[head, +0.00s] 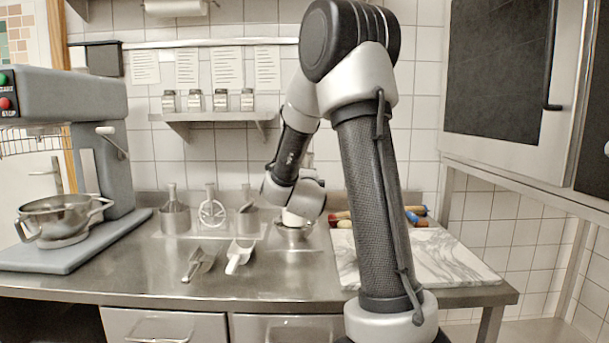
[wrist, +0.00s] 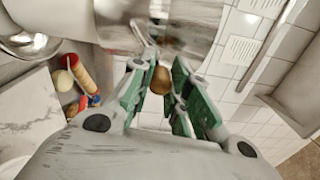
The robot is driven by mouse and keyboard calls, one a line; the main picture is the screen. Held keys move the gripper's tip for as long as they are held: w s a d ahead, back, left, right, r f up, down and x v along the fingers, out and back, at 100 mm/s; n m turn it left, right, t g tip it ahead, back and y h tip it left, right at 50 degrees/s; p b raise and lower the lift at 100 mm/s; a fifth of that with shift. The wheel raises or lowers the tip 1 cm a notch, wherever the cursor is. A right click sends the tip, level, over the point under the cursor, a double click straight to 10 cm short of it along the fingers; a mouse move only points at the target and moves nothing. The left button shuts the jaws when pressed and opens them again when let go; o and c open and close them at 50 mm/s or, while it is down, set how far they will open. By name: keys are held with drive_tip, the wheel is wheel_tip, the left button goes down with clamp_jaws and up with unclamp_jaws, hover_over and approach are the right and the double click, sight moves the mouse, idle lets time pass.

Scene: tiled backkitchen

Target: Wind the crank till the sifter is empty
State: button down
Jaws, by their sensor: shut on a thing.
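In the wrist view my gripper (wrist: 158,74) has its green-padded fingers closed on a brown rounded knob (wrist: 161,80), which looks like the crank's grip. A shiny metal body (wrist: 193,28), apparently the sifter, fills the top of that view just beyond the fingertips. Its inside is not visible, so I cannot tell how full it is. A metal bowl (wrist: 28,44) shows at the upper left, and it also stands on the counter in the head view (head: 294,234). There my wrist hides most of the sifter, the crank and my fingertips.
On the steel counter (head: 130,278) lie a metal scoop (head: 198,263) and a white scoop (head: 239,255). A mixer (head: 70,170) is at left.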

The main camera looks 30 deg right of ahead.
drive_tip(key=shift+s+d+f+m, duration=0.15)
drive_tip(key=shift+f+m, duration=0.25)
drive_tip(key=shift+m, duration=0.4)
drive_tip(key=c, duration=1.3)
unclamp_jaws()
drive_tip(key=v, duration=1.2)
